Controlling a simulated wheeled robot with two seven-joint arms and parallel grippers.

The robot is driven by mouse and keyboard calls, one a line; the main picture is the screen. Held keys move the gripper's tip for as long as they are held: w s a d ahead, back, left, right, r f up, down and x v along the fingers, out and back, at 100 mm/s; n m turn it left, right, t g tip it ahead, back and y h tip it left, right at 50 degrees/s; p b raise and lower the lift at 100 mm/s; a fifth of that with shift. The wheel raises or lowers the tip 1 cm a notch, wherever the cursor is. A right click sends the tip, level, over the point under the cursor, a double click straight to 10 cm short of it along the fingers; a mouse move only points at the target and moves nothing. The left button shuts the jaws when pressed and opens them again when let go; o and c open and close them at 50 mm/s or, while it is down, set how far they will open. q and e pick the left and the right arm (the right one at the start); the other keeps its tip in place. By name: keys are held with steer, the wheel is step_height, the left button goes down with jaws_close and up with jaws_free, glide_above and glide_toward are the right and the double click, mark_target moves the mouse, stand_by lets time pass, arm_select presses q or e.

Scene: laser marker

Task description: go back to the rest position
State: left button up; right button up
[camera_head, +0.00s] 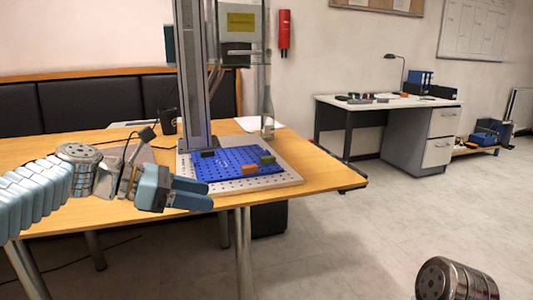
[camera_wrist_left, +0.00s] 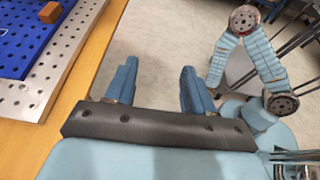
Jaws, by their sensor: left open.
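My left gripper (camera_head: 208,194) is open and empty in the head view, in front of the wooden table's front edge, just left of and below the blue plate. In the left wrist view its two blue fingers (camera_wrist_left: 159,72) stand apart with only floor between them. My right arm shows only as a metal joint at the bottom right of the head view. Light blue links of my own body show at the right of the left wrist view. My right gripper is not visible.
The wooden table (camera_head: 318,170) holds a perforated metal plate (camera_head: 285,180). A tall grey column (camera_head: 195,75) stands behind. A desk (camera_head: 385,104) is at the back right; the floor between is clear.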

arm_select(q)
steer(key=w+f+m+y, duration=0.1)
steer(key=w+f+y, duration=0.15)
steer(key=f, duration=0.65)
steer(key=w+f+m+y, duration=0.1)
steer(key=w+f, duration=0.2)
steer(key=f, duration=0.6)
steer(key=s+a+f+m+g+y+p, duration=0.1)
steer(key=s+f+m+g+y+p, duration=0.2)
steer(key=f, duration=1.5)
steer(key=s+d+f+m+y, duration=0.2)
steer(key=s+f+m, duration=1.3)
steer(key=s+f, duration=0.5)
steer(key=shift+s+d+g, duration=0.3)
steer(key=shift+d+g, duration=0.1)
